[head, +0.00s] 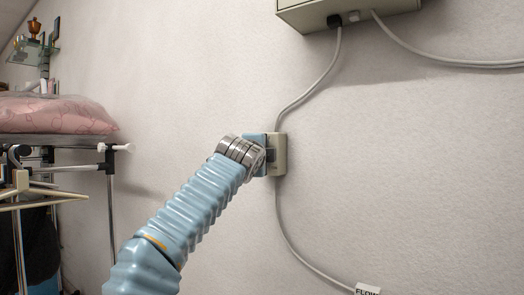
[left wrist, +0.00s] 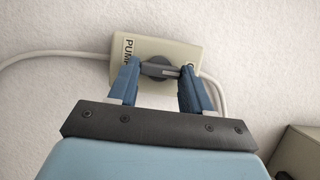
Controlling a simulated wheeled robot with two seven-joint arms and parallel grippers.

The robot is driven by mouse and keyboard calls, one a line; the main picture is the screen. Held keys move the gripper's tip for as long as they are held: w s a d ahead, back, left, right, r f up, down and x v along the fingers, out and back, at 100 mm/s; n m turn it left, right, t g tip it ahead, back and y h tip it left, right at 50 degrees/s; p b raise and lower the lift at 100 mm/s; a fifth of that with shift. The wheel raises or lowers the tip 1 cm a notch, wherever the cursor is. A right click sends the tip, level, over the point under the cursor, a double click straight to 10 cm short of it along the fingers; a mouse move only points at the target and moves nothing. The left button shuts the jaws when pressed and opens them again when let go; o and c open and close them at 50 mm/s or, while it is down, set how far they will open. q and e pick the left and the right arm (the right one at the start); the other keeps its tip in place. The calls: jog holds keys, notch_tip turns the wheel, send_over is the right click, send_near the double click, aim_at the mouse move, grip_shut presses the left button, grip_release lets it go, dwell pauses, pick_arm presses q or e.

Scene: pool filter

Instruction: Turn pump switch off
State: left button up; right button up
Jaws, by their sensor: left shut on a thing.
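The pump switch is a small beige box (left wrist: 183,52) on the wall, with a dark knob (left wrist: 158,67) on its face and a label of which "PUM" can be read. The box (head: 280,154) also shows in the head view, right of my left gripper. My left gripper (left wrist: 160,75) is at the box face, its two blue fingers on either side of the knob and shut on its dark handle. In the head view my left gripper (head: 262,153) partly hides the front of the box. The right gripper is in neither view.
A larger beige box (head: 345,10) hangs above, with a grey cable (head: 318,85) running down to the switch. Another cable (head: 300,258) leads down to a "FLOW" tag (head: 367,290). A rack (head: 70,140) with a pink bundle stands left. The wall right of the switch is clear.

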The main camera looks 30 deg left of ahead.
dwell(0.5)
pick_arm(q)
jog(key=o, duration=1.1)
jog(key=shift+c, duration=0.2)
jog(key=b+v, duration=0.4)
jog(key=v, duration=0.9)
jog(key=shift+s+b, duration=0.35)
jog(key=shift+b, duration=0.05)
jog(key=shift+d, duration=0.1)
